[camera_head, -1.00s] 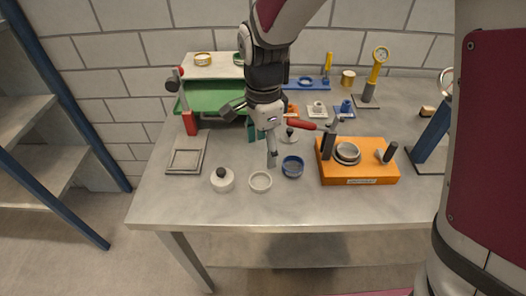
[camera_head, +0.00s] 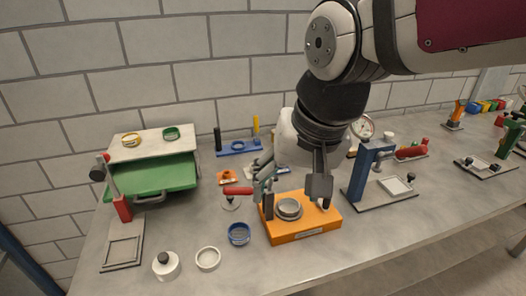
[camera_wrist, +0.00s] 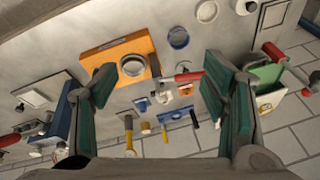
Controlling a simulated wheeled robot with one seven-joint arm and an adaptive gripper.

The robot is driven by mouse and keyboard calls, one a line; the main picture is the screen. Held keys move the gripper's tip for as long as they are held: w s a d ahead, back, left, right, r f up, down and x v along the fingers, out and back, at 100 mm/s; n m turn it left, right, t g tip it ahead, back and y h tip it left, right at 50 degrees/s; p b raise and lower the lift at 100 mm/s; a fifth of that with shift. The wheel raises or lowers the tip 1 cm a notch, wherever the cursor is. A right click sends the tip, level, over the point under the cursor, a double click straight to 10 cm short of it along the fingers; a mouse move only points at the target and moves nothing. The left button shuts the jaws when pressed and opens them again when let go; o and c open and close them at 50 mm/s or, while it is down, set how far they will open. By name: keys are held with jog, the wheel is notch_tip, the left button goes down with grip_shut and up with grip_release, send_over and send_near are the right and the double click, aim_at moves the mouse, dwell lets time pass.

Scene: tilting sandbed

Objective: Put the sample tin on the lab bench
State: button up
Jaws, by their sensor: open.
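A round grey metal tin (camera_head: 288,207), which looks like the sample tin, sits in the orange fixture (camera_head: 305,231) on the lab bench (camera_head: 205,278). The tin also shows in the wrist view (camera_wrist: 133,66), on the orange fixture (camera_wrist: 112,52). My gripper (camera_head: 292,182) is open, with its fingers hanging over and behind the fixture. In the wrist view my gripper (camera_wrist: 158,72) shows two spread green-padded fingers with nothing between them. I cannot tell how far above the tin the fingertips are.
A blue ring cup (camera_head: 238,234), a white cup (camera_head: 208,259) and a black-knobbed white weight (camera_head: 166,265) stand left of the fixture. A red-handled clamp (camera_head: 238,191) is close to it. A blue stand (camera_head: 368,172) is at right. Bare bench lies in front.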

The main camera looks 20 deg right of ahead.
jog(key=s+d+r+n+t, duration=0.1)
jog(key=s+d+n, duration=0.2)
jog(key=s, duration=0.3)
jog(key=shift+d+n+h, duration=0.2)
jog(key=shift+n+h, duration=0.2)
